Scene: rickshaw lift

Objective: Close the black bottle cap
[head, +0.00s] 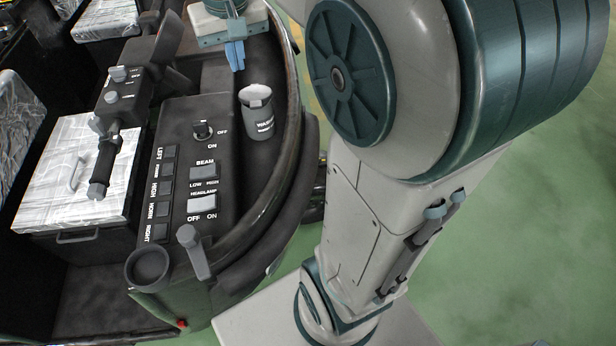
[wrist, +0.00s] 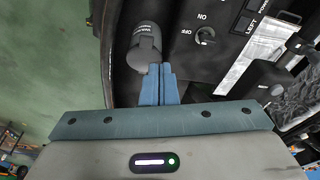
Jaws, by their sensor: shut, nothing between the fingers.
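The dark grey bottle (head: 261,124), with white lettering, stands upright at the curved right edge of the black dashboard. Its top (head: 257,93) looks pale in the head view. In the wrist view the bottle (wrist: 145,36) shows a rounded dark part, which looks like the cap (wrist: 143,59), at its end nearer my gripper. I cannot tell exactly how far the cap is open. My gripper (head: 236,66) has blue fingers, shut and empty, behind the bottle in the head view. In the wrist view the fingertips (wrist: 160,68) are beside the cap's right edge; contact is unclear.
Open green floor lies to the right.

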